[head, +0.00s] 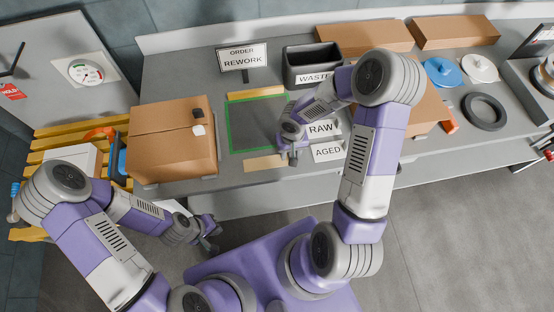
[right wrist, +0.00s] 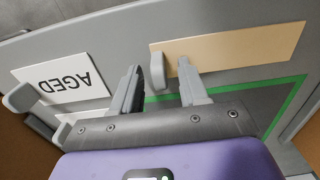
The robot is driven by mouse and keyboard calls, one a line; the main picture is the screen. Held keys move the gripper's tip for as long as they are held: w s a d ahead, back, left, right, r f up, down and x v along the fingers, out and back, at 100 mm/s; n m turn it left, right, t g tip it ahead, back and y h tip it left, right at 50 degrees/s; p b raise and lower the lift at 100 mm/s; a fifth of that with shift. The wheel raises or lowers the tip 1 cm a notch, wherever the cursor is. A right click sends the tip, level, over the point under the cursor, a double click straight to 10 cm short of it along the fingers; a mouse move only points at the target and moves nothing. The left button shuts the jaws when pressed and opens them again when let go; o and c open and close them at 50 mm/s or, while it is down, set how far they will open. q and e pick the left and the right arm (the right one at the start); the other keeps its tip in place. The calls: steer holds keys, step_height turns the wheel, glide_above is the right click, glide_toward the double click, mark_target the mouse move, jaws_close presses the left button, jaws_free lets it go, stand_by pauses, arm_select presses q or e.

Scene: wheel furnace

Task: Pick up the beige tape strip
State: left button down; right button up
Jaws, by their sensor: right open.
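The flat beige tape strip (head: 265,163) lies on the grey bench along the near edge of the green-outlined square. In the right wrist view the beige strip (right wrist: 240,47) shows close to my right gripper (right wrist: 160,82). The right jaws are open and empty, and one fingertip overlaps the strip's end in the picture. Whether it touches cannot be told. In the head view my right gripper (head: 288,157) is over the bench just right of the strip. My left gripper (head: 214,235) is low in front of the bench, away from the strip, with its fingers apart.
The AGED label (head: 328,152) and RAW label (head: 321,128) lie right of the strip. A large cardboard box (head: 172,140) stands to the left. The green-outlined square (head: 255,122) is bare, with a yellowish strip (head: 256,92) behind it. The WASTE bin (head: 313,66) stands farther back.

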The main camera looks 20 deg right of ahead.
jaws_close()
steer(key=shift+r, duration=0.1)
stand_by(0.3)
